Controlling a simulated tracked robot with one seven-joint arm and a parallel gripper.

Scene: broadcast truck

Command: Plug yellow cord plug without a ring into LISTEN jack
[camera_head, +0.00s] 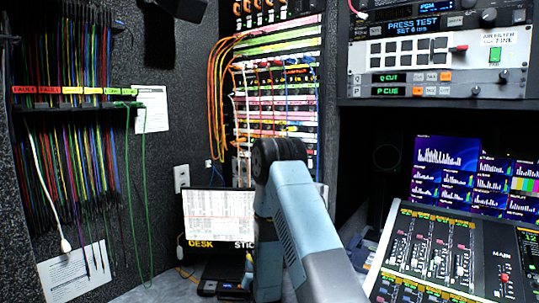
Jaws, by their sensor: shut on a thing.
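My grey-blue arm rises from the bottom right to a black joint and folds down in front of the patch bay. My gripper cannot be made out; my arm may hide it. Several yellow cords hang among other colours on the left wall rack (75,105); whether their plugs have rings is too small to tell. The patch bay (275,45) at the centre has coloured label strips and several plugged cords, with orange ones looping at its left. I cannot read a LISTEN label anywhere, and my arm hides part of the lower bay.
A laptop or screen (218,215) stands on the desk behind my arm, with small dark devices before it. A mixing console (440,255) and lit monitors (470,175) fill the right, below rack units (440,60). A white cord (50,190) hangs at the left.

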